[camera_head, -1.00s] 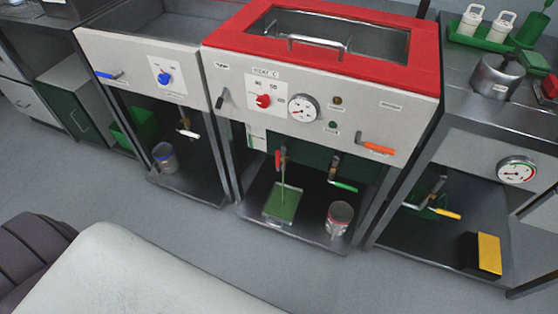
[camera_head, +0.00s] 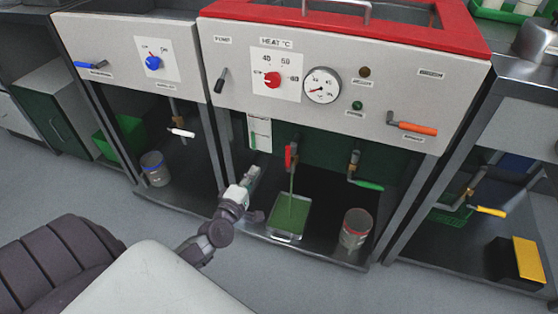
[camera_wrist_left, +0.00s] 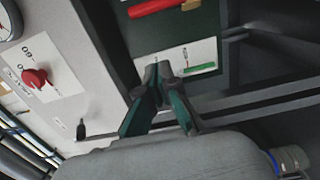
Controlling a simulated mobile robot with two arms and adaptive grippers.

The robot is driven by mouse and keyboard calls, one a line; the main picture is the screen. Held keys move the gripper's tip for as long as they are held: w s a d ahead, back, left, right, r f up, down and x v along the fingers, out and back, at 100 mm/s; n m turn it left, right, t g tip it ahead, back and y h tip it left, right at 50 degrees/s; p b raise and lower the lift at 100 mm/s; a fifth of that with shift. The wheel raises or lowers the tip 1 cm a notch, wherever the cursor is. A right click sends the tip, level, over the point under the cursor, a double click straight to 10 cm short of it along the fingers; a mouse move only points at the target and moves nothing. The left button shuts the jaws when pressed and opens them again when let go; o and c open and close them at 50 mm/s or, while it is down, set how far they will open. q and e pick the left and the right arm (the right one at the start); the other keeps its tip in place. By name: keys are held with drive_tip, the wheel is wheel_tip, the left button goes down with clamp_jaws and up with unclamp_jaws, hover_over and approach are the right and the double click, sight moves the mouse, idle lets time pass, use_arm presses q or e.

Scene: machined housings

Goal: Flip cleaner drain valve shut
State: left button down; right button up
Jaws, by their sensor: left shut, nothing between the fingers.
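The cleaner (camera_head: 320,100) is the middle machine with a red top rim. Under its front panel, a valve with a red handle (camera_head: 288,157) hangs with the handle pointing down. A thin green stream (camera_head: 292,183) falls below it into a shallow tray of green liquid (camera_head: 290,216). The red handle also shows at the top of the left wrist view (camera_wrist_left: 155,6). My left gripper (camera_head: 254,173) is shut and empty, left of the red handle and apart from it. In the left wrist view its fingertips (camera_wrist_left: 160,72) meet before a white label. My right gripper is not in view.
A second valve with a green handle (camera_head: 367,184) sits right of the red one. A tin can (camera_head: 355,228) stands right of the tray. An orange handle (camera_head: 414,128) and a red knob (camera_head: 272,80) stick out from the panel. Side posts frame the opening.

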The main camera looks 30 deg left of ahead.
sight(289, 155)
use_arm(q)
drive_tip(key=w+d, duration=0.2)
drive_tip(key=w, duration=0.7)
drive_tip(key=shift+w+b, duration=0.2)
drive_tip(key=shift+b, duration=0.2)
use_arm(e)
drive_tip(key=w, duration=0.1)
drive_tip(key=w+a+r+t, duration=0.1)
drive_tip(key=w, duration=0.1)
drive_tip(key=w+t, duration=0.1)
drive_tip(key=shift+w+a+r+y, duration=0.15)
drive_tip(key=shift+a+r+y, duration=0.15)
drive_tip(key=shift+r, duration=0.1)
use_arm(q)
drive_tip(key=shift+d, duration=0.1)
